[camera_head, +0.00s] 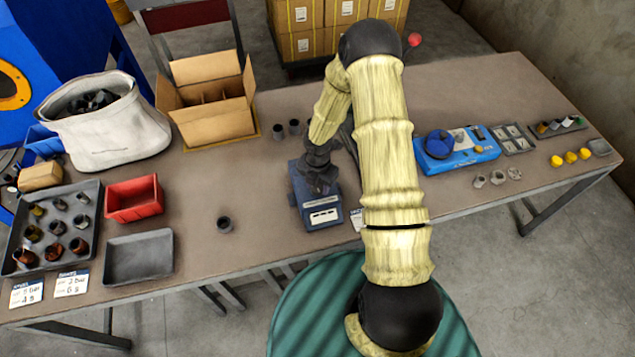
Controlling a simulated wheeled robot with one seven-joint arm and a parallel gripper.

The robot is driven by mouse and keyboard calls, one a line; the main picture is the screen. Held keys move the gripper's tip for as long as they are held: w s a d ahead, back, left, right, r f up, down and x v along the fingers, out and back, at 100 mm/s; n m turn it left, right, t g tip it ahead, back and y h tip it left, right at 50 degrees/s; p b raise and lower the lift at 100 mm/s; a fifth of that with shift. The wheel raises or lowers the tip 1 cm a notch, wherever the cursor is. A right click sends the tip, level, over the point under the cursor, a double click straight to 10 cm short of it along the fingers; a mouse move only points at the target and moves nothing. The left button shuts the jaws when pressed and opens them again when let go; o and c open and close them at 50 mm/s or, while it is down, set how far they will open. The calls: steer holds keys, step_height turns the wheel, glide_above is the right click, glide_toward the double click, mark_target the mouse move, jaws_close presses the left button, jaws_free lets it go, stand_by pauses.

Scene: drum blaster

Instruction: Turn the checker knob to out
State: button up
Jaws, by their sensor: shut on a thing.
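The checker appears to be the dark blue box (318,215) with a white label on its front, standing in the middle of the table. My gripper (316,182) points down at the top of this box. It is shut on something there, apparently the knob. The knob itself and its pointer are hidden by my gripper, so I cannot tell its setting. My arm comes from the front right and bends over the table to the box.
A dark cup (224,225) stands left of the box, and two more (286,129) stand behind it. Left are a grey tray (138,257), red bin (133,199), cardboard box (208,97) and white sack (108,125). A light blue device (457,150) stands right.

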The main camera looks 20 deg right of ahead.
mark_target(318, 187)
stand_by(0.4)
steer(key=o, duration=1)
step_height(318, 187, up, 17)
steer(key=shift+r, duration=0.2)
